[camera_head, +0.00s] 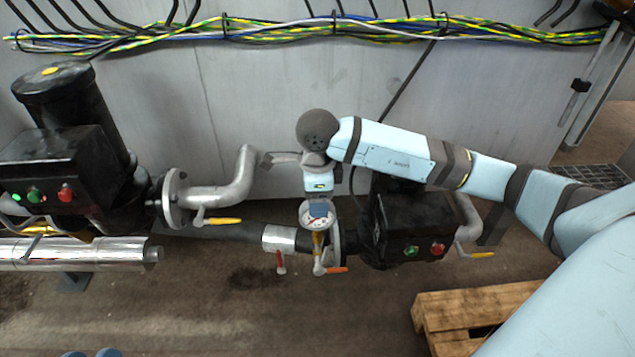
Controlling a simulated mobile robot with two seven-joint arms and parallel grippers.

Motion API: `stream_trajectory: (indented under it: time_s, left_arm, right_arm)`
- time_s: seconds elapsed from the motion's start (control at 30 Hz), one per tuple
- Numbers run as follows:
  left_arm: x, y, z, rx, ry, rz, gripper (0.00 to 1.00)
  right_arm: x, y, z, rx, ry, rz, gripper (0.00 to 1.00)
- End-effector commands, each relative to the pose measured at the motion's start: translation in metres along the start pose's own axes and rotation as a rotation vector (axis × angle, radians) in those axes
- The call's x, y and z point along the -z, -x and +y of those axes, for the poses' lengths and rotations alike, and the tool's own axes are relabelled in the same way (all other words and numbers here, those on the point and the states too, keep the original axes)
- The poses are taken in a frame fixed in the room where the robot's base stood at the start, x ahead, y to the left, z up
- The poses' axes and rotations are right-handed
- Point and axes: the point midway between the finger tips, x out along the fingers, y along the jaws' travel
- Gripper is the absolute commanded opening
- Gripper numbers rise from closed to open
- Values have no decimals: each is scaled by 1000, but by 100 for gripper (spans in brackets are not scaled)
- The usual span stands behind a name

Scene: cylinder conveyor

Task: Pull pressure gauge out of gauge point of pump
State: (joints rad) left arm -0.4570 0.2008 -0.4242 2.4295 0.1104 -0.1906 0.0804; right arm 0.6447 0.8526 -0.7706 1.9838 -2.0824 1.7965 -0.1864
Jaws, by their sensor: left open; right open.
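The pressure gauge (316,224) has a round white dial and stands on the pipework beside the black pump (408,225). My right gripper (318,209) comes down over the gauge from above and covers the upper part of its dial. It is open; I cannot tell whether its fingers touch the gauge. The gauge point (317,245) below the dial shows a yellowish stem, with a valve with an orange handle under it.
A second black pump (65,150) with a grey bent pipe (220,195) stands at the left. A silver pipe (80,254) lies in front of it. A wooden pallet (465,312) is at the lower right. Cables run along the back wall. The floor at bottom centre is clear.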

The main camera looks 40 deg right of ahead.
Motion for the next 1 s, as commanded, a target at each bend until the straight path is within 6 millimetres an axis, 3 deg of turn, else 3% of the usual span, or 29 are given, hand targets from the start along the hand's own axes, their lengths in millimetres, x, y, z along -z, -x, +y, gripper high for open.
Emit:
stream_trajectory:
  time_s: [0.2,0.53,0.8,0.83,0.97,1.0]
  left_arm:
    - [-11,1,-2,0,4,-36,43]
    - [-8,1,-2,-1,1,-35,43]
    - [-8,1,-2,-1,0,-34,43]
    - [-8,1,-2,-1,0,-34,43]
    - [-9,0,-2,0,0,-36,43]
    - [-10,0,-3,0,-1,-37,43]
  right_arm:
    - [0,-21,0,0,1,-1,62]
    - [0,-23,0,0,1,-2,62]
    - [0,-23,0,0,1,-2,4]
    - [0,-23,0,0,1,-2,29]
    - [0,-23,0,0,1,-2,0]
    - [0,-23,0,0,1,-2,0]
